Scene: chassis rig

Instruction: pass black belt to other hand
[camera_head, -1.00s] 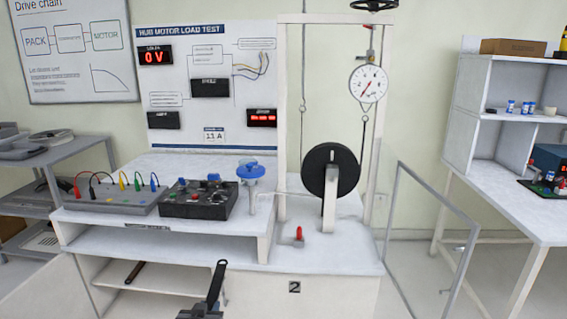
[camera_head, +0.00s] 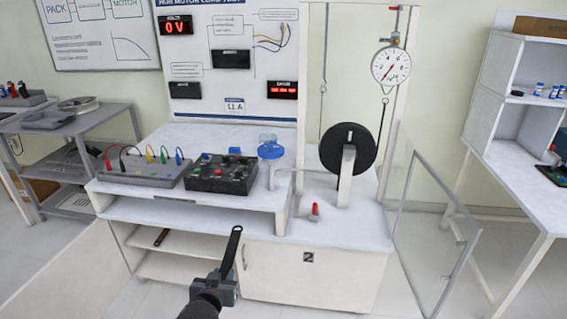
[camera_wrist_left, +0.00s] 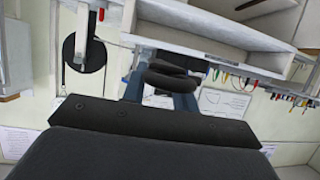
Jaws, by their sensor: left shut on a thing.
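The black belt (camera_head: 232,252) is a narrow dark strip in the head view, sticking up and slightly right from my left gripper (camera_head: 222,283), in front of the lower cabinet. My left gripper is shut on its lower end. In the left wrist view the belt (camera_wrist_left: 172,80) shows as dark rounded bands at the fingertips, beyond the dark gripper body. My right gripper is in neither view.
The test bench carries a control box (camera_head: 222,173), a blue-topped knob (camera_head: 271,151), a black wheel (camera_head: 350,148) and a red-tipped lever (camera_head: 315,210). A dark bar (camera_head: 161,237) lies on its shelf. A clear guard panel (camera_head: 440,225) stands at the right. Floor shows in front.

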